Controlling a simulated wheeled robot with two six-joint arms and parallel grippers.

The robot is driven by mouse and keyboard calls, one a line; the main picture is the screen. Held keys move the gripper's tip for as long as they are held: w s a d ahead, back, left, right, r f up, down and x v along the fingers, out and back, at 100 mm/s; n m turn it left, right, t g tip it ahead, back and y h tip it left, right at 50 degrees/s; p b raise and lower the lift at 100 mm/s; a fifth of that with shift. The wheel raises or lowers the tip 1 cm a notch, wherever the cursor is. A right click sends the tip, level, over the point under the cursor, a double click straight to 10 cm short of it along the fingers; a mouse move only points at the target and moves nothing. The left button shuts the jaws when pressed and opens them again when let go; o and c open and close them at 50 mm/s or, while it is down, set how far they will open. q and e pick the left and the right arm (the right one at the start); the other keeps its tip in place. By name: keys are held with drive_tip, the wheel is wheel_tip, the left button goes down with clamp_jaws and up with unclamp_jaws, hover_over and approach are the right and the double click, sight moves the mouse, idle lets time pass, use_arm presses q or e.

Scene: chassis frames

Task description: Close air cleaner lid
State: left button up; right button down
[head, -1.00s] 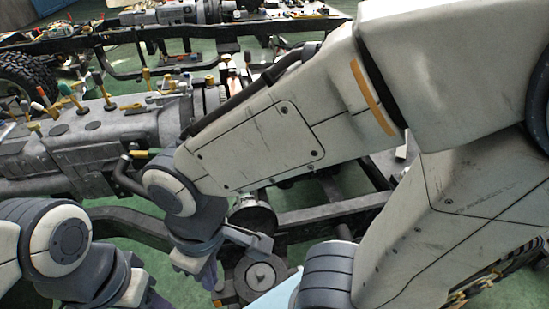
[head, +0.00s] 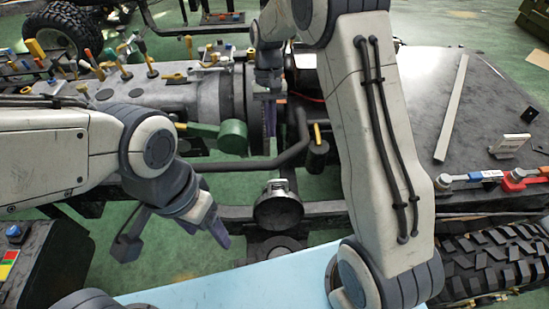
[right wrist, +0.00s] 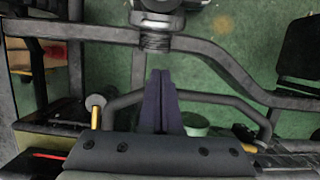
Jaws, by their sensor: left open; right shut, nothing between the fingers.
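A round dark metal housing with a bright silver top piece (head: 278,208) sits on the frame at the lower middle of the head view; it looks like the air cleaner. I cannot tell which part is its lid. A similar silver part on a ribbed neck (right wrist: 157,40) shows at the top of the right wrist view. My left gripper (head: 219,232) is open, to the left of and slightly below the housing, apart from it. My right gripper (head: 270,115) is shut and empty, above the housing in the picture; its fingers (right wrist: 160,100) lie together in the wrist view.
A grey gearbox (head: 150,105) with many coloured tools lies behind my left arm. A green cylinder (head: 232,137) and a bent dark pipe (head: 255,163) lie near the grippers. A dark panel (head: 480,110) and tyre (head: 495,260) are on the right. Green floor (head: 180,270) shows lower left.

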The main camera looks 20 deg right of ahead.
drive_tip(key=s+f+p, duration=0.3)
drive_tip(key=s+f, duration=0.3)
drive_tip(key=f, duration=0.4)
drive_tip(key=shift+a+m+p, duration=0.15)
drive_tip(key=shift+m+p, duration=0.15)
drive_tip(key=shift+p, duration=0.1)
drive_tip(key=shift+s+a+r, duration=0.1)
drive_tip(key=shift+s, duration=0.05)
